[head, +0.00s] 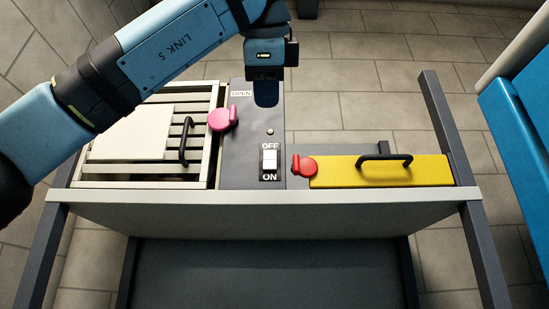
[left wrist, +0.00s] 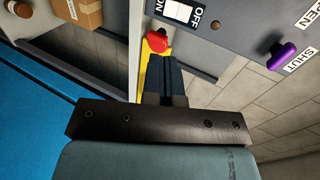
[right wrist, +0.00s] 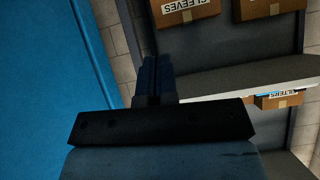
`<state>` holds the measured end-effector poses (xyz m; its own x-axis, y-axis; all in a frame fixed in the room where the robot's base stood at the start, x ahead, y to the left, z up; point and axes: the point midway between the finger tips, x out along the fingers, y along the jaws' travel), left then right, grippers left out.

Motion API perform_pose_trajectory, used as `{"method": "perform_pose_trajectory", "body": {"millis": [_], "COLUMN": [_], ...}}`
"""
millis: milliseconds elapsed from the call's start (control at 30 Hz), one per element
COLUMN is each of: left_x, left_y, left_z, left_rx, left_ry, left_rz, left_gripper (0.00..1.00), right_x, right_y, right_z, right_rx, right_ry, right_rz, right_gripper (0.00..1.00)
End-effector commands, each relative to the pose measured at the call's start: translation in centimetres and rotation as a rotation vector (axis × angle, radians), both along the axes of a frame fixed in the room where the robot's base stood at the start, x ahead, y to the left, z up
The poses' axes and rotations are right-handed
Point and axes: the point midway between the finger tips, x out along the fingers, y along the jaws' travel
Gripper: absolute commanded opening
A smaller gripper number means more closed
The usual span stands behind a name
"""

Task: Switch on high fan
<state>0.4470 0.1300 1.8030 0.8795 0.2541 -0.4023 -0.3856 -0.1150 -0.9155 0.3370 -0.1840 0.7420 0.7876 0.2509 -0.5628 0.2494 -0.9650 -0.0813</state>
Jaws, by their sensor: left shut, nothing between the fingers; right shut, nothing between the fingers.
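A rocker switch (head: 269,160) with a white paddle is on the dark grey centre panel (head: 245,150), marked OFF above and ON below. It also shows at the top of the left wrist view (left wrist: 180,11). No fan label is readable beside it, and I cannot tell which way the paddle is tilted. My left gripper (head: 267,98) points down above the far end of the panel, beyond the switch and apart from it, shut and empty. Its closed fingers also show in the left wrist view (left wrist: 165,72). My right gripper (right wrist: 158,72) is outside the head view, shut and empty.
A pink knob (head: 221,119) sits near an OPEN label. A red knob (head: 306,166) adjoins a yellow panel (head: 430,171) with a black handle. A slatted grille (head: 195,172) is at left. Labelled boxes (right wrist: 183,9) stand near a shelf (right wrist: 230,85).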

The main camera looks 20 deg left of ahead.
Motion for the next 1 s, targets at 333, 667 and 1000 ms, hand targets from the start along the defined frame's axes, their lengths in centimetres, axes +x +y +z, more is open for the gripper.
{"method": "perform_pose_trajectory", "body": {"millis": [333, 667, 1000], "left_x": [0.7, 6.2, 11.4], "left_y": [0.2, 1.8, 3.3], "left_z": [-0.3, -2.7, -4.2], "left_rx": [0.002, 0.002, 0.002], "left_ry": [0.002, 0.004, 0.003], "left_rz": [-0.002, 0.000, -0.001], "left_gripper": [0.00, 0.00, 0.00], "right_x": [0.1, -0.2, -0.6], "right_y": [0.0, -0.3, -0.5], "right_z": [0.1, 0.2, 0.5], "right_rx": [-0.001, -0.006, -0.011], "right_ry": [0.000, 0.011, 0.023], "right_rz": [0.000, 0.000, -0.001], "right_gripper": [0.00, 0.00, 0.00]}}
